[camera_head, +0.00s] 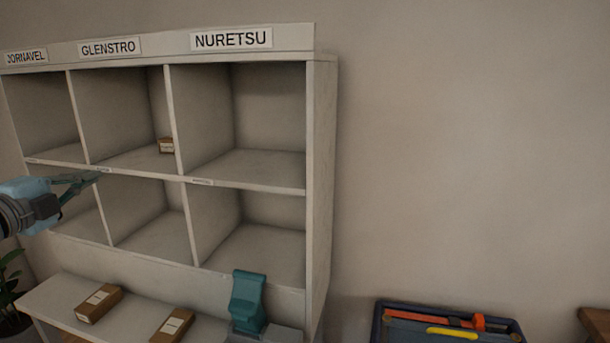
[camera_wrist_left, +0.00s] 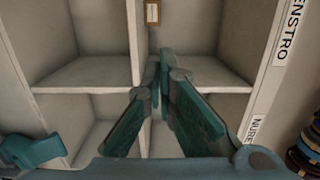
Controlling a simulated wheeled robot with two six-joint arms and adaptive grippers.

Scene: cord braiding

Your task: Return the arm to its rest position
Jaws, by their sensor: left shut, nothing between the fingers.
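My left gripper (camera_head: 98,176) comes in from the left, in front of the pale shelf unit (camera_head: 322,150), near the ledge between its upper and lower rows. Its teal fingers are shut and empty. In the left wrist view its fingertips (camera_wrist_left: 165,72) point toward the shelf dividers. A small brown box (camera_head: 166,145) stands in the upper GLENSTRO compartment, against the right divider. It also shows in the left wrist view (camera_wrist_left: 152,13). My right gripper is not in view.
Two brown labelled boxes (camera_head: 98,304) (camera_head: 172,326) lie on the lower ledge (camera_head: 60,292). A teal device (camera_head: 247,300) stands at its right. A dark crate (camera_head: 380,325) with colourful items is at lower right. A plant (camera_head: 10,290) is at far left. The upper NURETSU compartment looks empty.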

